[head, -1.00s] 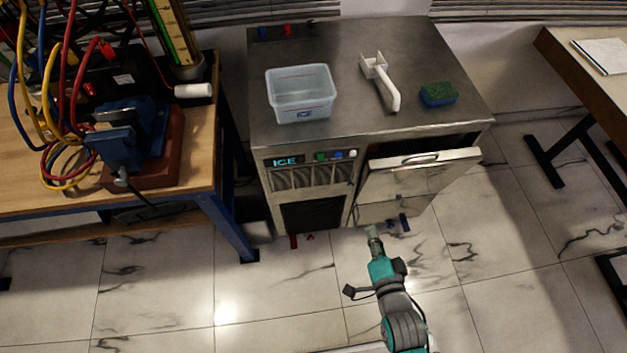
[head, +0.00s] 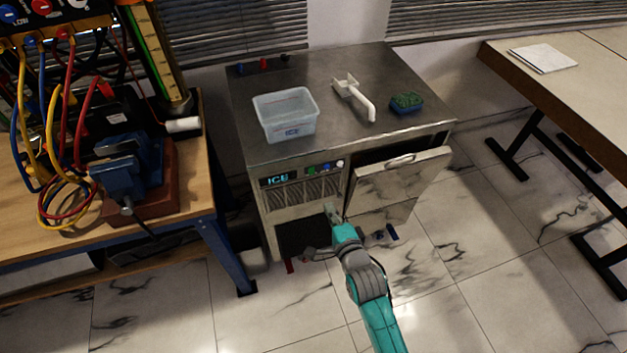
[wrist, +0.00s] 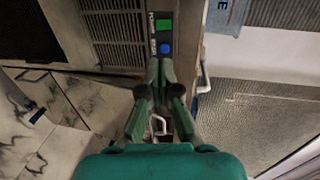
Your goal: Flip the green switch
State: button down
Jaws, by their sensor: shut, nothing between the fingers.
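The green switch (head: 311,170) is a small green square on the dark control strip at the front of the ice machine (head: 292,222). It also shows in the wrist view (wrist: 164,26), at the top. A blue control (head: 326,167) is beside it, and it shows in the wrist view (wrist: 164,48) between the green switch and my fingertips. My gripper (head: 330,210) is in front of the machine, below the strip, and is empty. In the wrist view my gripper (wrist: 160,66) is shut, with its fingertips just short of the blue control. I see no contact with the green switch.
The machine's door (head: 400,183) hangs open to the right of my gripper. A plastic bin (head: 286,116), a white scoop (head: 356,100) and a sponge (head: 406,103) sit on top. A wooden bench (head: 190,190) with cables stands at the left.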

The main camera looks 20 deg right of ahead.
aim_at(312, 173)
jog(key=w+f, duration=0.1)
jog(key=w, duration=0.8)
jog(key=w+f, duration=0.1)
jog(key=w, duration=0.3)
jog(key=shift+w+f, duration=0.35)
jog(key=shift+w, duration=0.1)
